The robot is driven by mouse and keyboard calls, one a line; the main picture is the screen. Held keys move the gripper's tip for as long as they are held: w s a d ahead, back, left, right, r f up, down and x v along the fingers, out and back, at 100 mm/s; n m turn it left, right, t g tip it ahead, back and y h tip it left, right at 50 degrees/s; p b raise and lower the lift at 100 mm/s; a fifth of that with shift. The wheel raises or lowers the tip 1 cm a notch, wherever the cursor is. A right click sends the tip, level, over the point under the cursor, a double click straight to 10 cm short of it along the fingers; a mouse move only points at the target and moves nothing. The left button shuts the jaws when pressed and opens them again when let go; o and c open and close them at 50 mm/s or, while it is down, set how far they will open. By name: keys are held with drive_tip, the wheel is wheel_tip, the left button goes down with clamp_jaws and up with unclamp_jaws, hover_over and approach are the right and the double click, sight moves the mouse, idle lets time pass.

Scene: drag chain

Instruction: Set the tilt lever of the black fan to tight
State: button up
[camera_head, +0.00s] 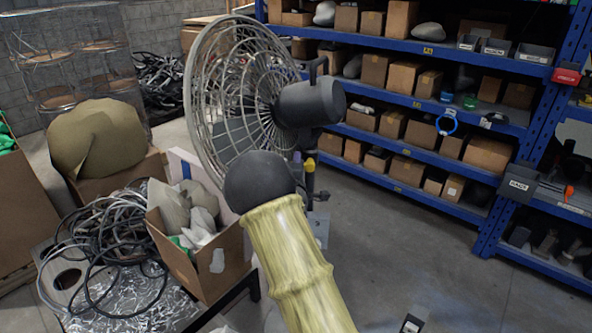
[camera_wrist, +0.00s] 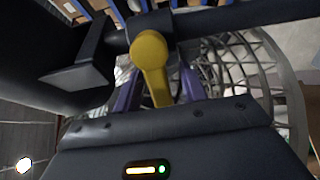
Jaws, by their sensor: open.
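The black fan (camera_head: 311,103) stands in the middle of the head view, with a round wire cage on its left and a dark motor housing on its right. Its yellow tilt lever (camera_wrist: 151,60) shows large in the wrist view, its rounded head on a dark bar and its arm pointing down the picture. A small yellow part below the housing also shows in the head view. My gripper (camera_wrist: 160,88) is open, with a purple finger on each side of the lever's arm. I cannot tell whether either finger touches it. My arm hides much of the fan's lower part in the head view.
A blue shelf rack (camera_head: 437,130) with cardboard boxes stands behind and to the right. A box of bags (camera_head: 196,262) and coiled cables (camera_head: 108,245) sit at the lower left. The floor (camera_head: 400,245) on the right is mostly clear.

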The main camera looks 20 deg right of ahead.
drive_tip(key=b+v, duration=0.3)
drive_tip(key=v, duration=1.4)
drive_tip(key=shift+s, duration=0.25)
drive_tip(key=shift+f, duration=0.1)
drive_tip(key=s+a+f+m+g+y+p, duration=0.1)
drive_tip(key=s+f+m+g+y+p, duration=0.1)
drive_tip(key=s+m+g, duration=0.5)
drive_tip(key=s+a+f+m+g+y+p, duration=0.1)
drive_tip(key=s+m+g+y+p, duration=0.3)
drive_tip(key=s, duration=1)
drive_tip(key=a+m+g, duration=0.1)
drive_tip(key=m+g, duration=0.1)
drive_tip(key=g, duration=0.1)
drive_tip(key=shift+s+f+m+y, duration=0.35)
drive_tip(key=shift+f+m+y, duration=0.05)
